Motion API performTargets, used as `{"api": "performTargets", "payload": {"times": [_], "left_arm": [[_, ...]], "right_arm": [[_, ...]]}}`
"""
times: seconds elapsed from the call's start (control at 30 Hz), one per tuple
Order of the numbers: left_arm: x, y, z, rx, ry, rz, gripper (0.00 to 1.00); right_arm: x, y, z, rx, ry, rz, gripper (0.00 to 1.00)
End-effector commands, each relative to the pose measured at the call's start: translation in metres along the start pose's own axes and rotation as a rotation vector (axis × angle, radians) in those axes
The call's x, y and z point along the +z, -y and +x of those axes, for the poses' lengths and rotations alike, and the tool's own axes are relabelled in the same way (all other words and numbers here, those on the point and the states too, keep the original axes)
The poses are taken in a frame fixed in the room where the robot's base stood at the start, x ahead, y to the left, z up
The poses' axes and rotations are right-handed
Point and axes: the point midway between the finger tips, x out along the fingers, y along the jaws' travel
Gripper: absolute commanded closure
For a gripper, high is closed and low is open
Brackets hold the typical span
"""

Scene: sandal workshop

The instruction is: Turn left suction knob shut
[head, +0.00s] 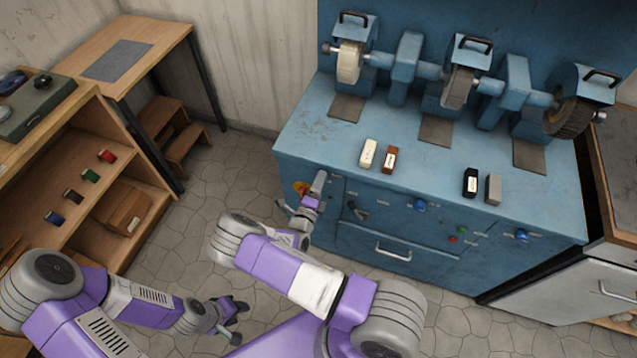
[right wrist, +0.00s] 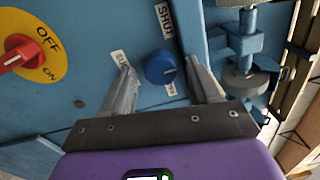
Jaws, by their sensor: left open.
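The left suction knob (right wrist: 160,67) is a round blue knob on the blue machine front, seen in the right wrist view. A SHUT label (right wrist: 165,20) and a partly covered label starting "SUC" (right wrist: 121,60) sit by it. My right gripper (head: 304,194) is open, with one finger on each side of the knob and gaps visible. In the head view my gripper hides this knob. My left gripper (head: 238,308) is open and empty, low over the floor at the left, away from the machine.
A red switch on a yellow OFF/ON plate (right wrist: 38,45) is close beside my right gripper. Other blue knobs (head: 420,204) (head: 521,236), a drawer handle (head: 393,252) and small red and green buttons are further right. Blocks and grinding wheels stand on the machine top (head: 310,130). Wooden shelves (head: 110,190) stand at left.

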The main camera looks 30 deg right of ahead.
Motion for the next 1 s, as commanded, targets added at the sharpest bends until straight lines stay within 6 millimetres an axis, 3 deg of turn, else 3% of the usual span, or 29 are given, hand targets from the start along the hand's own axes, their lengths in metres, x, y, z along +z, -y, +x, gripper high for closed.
{"api": "performTargets", "payload": {"times": [0.37,0.73,1.0], "left_arm": [[0.0,0.0,-0.001,0.0,0.0,0.0,0.57],[0.0,-0.002,-0.005,0.0,0.0,0.0,0.57],[0.0,-0.002,-0.006,0.0,0.0,0.0,0.57]], "right_arm": [[0.002,0.001,-0.005,-0.002,0.003,0.003,0.35],[0.002,0.001,-0.062,-0.001,0.004,0.002,0.35],[0.001,0.001,-0.076,-0.002,0.002,0.001,0.35]]}}
